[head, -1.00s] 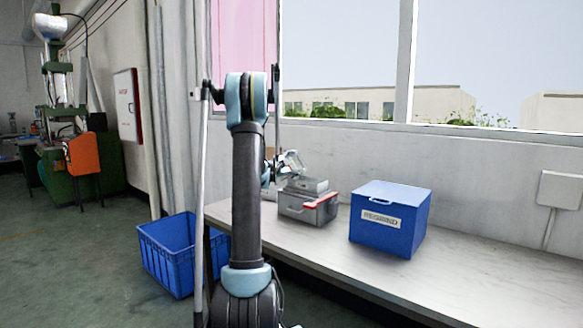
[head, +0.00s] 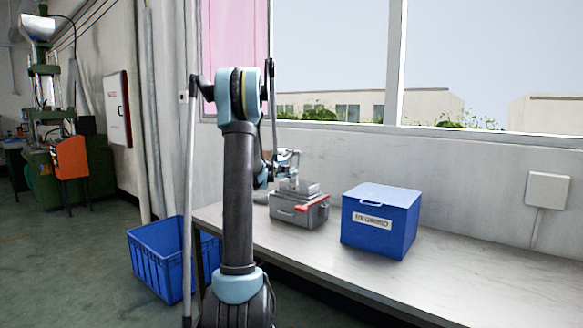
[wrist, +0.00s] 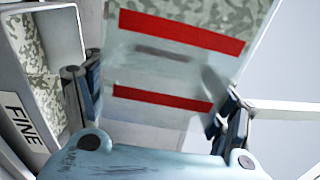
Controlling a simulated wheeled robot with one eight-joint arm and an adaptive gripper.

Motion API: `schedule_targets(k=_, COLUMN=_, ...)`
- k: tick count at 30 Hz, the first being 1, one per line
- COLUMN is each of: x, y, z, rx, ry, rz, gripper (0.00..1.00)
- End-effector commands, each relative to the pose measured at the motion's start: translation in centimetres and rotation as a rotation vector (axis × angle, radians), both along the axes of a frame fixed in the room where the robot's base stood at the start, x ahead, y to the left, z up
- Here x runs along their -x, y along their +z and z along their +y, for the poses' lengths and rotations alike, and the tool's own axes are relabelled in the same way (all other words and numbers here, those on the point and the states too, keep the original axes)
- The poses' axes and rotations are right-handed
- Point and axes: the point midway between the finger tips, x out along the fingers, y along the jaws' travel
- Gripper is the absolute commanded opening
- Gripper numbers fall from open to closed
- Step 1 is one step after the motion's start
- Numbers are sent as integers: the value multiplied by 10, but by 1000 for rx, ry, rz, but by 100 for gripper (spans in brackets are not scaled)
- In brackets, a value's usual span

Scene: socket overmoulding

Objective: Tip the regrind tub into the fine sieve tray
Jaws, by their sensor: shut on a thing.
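My gripper (wrist: 158,100) is shut on the regrind tub (wrist: 160,68), a pale grey tub with two red bands. Its fingers press on the tub's two sides. Speckled granules show beyond the upper band. The fine sieve tray (wrist: 28,125), grey and labelled FINE, is at the left of the wrist view, beside the tub. Speckled material shows inside its rim. In the head view my gripper (head: 288,160) is small and partly behind my arm, just above grey boxes (head: 290,214) with a red strip on the bench. I cannot tell whether granules are falling.
A blue lidded box labelled REGRIND (head: 378,236) stands on the bench to the right of the grey boxes. The bench (head: 470,285) is clear further right. An open blue crate (head: 158,272) stands on the floor at left. The wall and window are behind the bench.

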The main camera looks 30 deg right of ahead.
Motion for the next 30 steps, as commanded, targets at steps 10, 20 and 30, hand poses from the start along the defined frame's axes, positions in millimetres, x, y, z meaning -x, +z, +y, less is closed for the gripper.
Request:
schedule_targets(k=10, x=5, y=1, z=-2, rx=-40, ry=-1, rz=-97, gripper=21)
schedule_targets(k=20, x=5, y=1, z=-2, rx=-40, ry=-1, rz=-97, gripper=21)
schedule_targets(k=30, x=5, y=1, z=-2, rx=-40, ry=-1, rz=-96, gripper=21)
